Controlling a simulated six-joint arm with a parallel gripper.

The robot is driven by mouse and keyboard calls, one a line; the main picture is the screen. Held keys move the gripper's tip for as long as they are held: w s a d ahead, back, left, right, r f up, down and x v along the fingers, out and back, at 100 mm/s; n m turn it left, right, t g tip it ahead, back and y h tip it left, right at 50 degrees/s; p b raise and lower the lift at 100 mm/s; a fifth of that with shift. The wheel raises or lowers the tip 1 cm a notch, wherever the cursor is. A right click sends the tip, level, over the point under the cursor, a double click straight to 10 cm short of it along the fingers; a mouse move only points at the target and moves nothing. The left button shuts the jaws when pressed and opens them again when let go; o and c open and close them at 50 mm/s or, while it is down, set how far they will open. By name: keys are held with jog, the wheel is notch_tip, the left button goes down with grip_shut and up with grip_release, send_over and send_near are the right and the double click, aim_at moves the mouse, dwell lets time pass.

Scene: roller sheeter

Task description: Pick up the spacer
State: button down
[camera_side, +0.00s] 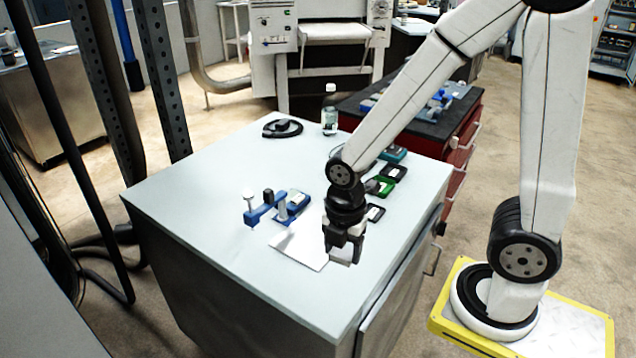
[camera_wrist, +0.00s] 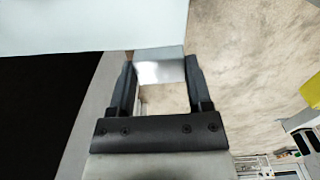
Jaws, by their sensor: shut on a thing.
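My gripper (camera_side: 344,240) points down over the front right part of the pale worktable (camera_side: 225,180). Its jaws are shut on a small silvery block, the spacer (camera_wrist: 159,71), which spans the gap between the two fingertips of my gripper (camera_wrist: 160,62) in the wrist view. In the side view only a small light edge of the spacer (camera_side: 341,259) shows below the fingers. I cannot clearly tell from these views whether it touches the tabletop.
A blue fixture (camera_side: 270,210) with a white knob stands left of my gripper, by a white sheet (camera_side: 300,246). Small green and black cases (camera_side: 392,172) lie behind it. A bottle (camera_side: 330,118) and a black coil (camera_side: 282,128) stand at the back. The table's left front is clear.

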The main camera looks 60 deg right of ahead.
jog(key=shift+s+r, duration=0.2)
jog(key=shift+s, duration=0.2)
dwell(0.5)
jog(key=shift+w+d+m, duration=0.3)
jog(key=shift+w+m, duration=0.4)
jog(key=w+d+f+m, duration=0.2)
jog(key=w+d+m, duration=0.4)
jog(key=m, duration=0.3)
jog(key=w+d+f+m, duration=0.3)
jog(key=w+d+m, duration=0.3)
jog(key=w+m, duration=0.2)
jog(key=shift+w+d+m, duration=0.35)
jog(key=shift+d+m, duration=0.05)
jog(key=shift+f, duration=0.15)
jog(key=shift+f, duration=2.4)
